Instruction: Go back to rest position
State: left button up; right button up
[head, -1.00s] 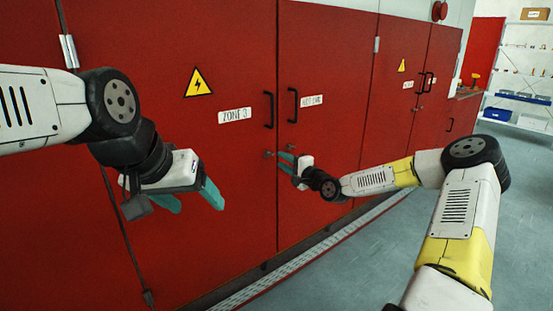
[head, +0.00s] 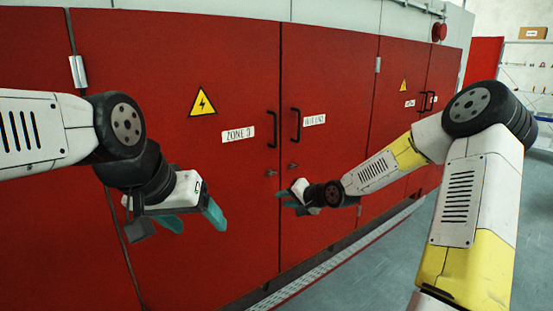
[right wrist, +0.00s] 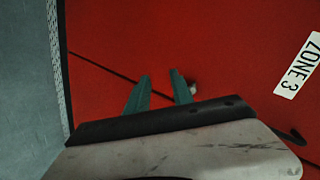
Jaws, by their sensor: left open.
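My left gripper (head: 196,222) hangs at the left in the head view, its teal fingers apart and empty, in front of the red doors. My right gripper (head: 280,199) is near the door seam, a little below the small door latches (head: 271,173). In the right wrist view its two teal fingers (right wrist: 160,76) stand apart with nothing between them. A small pale knob shows just beside the right finger; contact cannot be told.
Red cabinet doors (head: 225,75) with black handles (head: 271,128) fill the left and middle, shut. A ZONE 3 label (head: 238,134) and a yellow warning sign (head: 203,102) are on them. A floor grating (head: 330,262) runs along the base. Open floor lies at right, with shelves (head: 528,85) behind.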

jog(key=s+d+r+n+g+h, duration=0.1)
jog(key=s+d+r+n+h, duration=0.1)
jog(key=s+d+r+h, duration=0.5)
jog(key=s+d+r+n+g, duration=0.1)
jog(key=s+d+r+n, duration=0.3)
jog(key=s, duration=0.8)
jog(key=s+r, duration=0.2)
jog(key=s, duration=0.6)
jog(key=s+r+g+y, duration=0.1)
jog(key=s+r, duration=0.2)
jog(key=s, duration=0.5)
jog(key=shift+s+a, duration=0.2)
jog(key=shift+s, duration=0.1)
